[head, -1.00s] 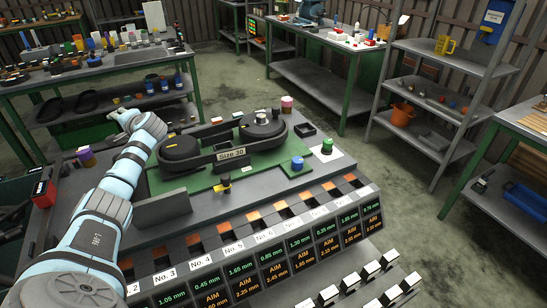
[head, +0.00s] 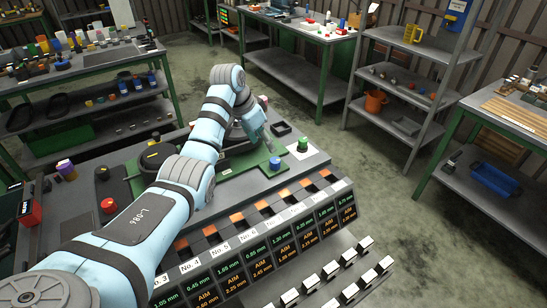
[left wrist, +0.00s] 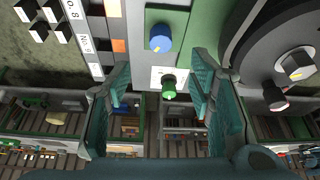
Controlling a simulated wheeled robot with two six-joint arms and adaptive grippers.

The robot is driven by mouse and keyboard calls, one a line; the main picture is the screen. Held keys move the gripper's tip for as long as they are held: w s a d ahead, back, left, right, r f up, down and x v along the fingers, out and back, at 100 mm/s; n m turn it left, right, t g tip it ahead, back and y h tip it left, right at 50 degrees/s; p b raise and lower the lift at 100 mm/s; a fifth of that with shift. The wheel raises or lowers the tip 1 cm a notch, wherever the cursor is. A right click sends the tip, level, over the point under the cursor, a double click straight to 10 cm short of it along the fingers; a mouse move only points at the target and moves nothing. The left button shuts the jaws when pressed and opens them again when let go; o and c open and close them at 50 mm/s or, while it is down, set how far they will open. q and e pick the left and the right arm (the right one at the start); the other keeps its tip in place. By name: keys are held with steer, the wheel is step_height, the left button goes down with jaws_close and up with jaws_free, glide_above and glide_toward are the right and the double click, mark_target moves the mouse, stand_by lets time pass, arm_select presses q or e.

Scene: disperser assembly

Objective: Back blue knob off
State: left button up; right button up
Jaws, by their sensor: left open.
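The blue knob (head: 275,163) stands on the front right of the green board (head: 222,177), close to the bench edge. In the left wrist view the blue knob (left wrist: 160,36) is near the top centre, with a small yellow mark on it. My left gripper (head: 269,146) reaches in above the board, just behind the blue knob. In the left wrist view my left gripper (left wrist: 160,68) is open, its teal fingers wide apart and nothing between them touching. The green knob (left wrist: 169,88) on its white plate shows between the fingers. My right gripper is in neither view.
The dark round disperser part (left wrist: 275,45) lies beside the fingers. The green knob (head: 303,146) is right of my gripper. A row of labelled bins (head: 255,235) lines the bench front. A red button (head: 108,205) sits at the left.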

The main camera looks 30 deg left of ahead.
mark_target(274, 160)
arm_select(q)
steer(key=b+x, duration=0.1)
steer(key=x, duration=0.6)
steer(key=shift+f, duration=0.25)
steer(key=b+x, duration=0.2)
steer(key=x, duration=0.1)
steer(key=shift+b, duration=0.4)
steer(key=shift+c, duration=0.5)
